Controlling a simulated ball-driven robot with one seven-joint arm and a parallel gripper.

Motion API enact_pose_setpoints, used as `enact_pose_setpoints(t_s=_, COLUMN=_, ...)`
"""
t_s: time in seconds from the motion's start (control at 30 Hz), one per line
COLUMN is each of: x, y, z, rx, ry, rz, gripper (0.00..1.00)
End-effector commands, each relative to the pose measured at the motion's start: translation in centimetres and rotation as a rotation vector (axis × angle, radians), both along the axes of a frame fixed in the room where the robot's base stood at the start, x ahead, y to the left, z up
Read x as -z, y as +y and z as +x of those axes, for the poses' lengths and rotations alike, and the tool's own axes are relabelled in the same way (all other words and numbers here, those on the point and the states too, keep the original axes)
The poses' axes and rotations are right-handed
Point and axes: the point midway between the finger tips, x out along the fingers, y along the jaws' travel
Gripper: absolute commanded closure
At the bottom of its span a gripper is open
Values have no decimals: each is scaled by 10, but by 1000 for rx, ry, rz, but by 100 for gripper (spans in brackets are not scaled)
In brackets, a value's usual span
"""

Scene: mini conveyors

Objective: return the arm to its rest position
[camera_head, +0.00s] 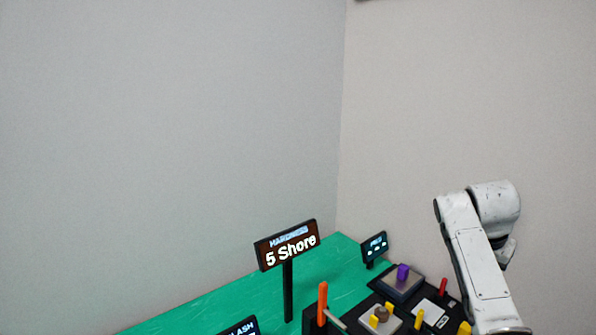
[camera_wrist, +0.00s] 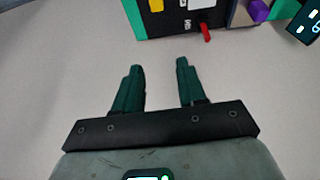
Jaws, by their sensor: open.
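My arm (camera_head: 475,255) is white and rises at the lower right in the head view, bent at its top, beside the green table (camera_head: 205,308). My gripper (camera_wrist: 160,84) shows in the wrist view with two dark green fingers set apart and nothing between them. The gripper's fingers do not show clearly in the head view.
A sign (camera_head: 287,245) reading "5 Shore" stands on the table. Black stations hold a purple piece (camera_head: 403,272), a brown ball (camera_head: 382,313), an orange post (camera_head: 322,300) and a red lever (camera_head: 443,287). The red lever also shows in the wrist view (camera_wrist: 206,32). Grey walls stand behind.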

Motion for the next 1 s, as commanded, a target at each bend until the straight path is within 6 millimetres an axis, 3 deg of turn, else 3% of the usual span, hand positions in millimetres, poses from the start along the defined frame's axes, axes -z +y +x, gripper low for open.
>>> enact_pose_setpoints(t_s=0.37, x=34, y=19, z=-12, rx=-79, ry=1, rz=12, gripper=60)
enact_pose_setpoints(t_s=0.67, x=83, y=48, z=-39, rx=-199, ry=2, rz=32, gripper=60)
enact_pose_setpoints(t_s=0.87, x=131, y=79, z=-82, rx=-333, ry=-3, rz=46, gripper=60)
enact_pose_setpoints(t_s=1.0, x=163, y=102, z=-128, rx=-448, ry=-11, rz=52, gripper=60)
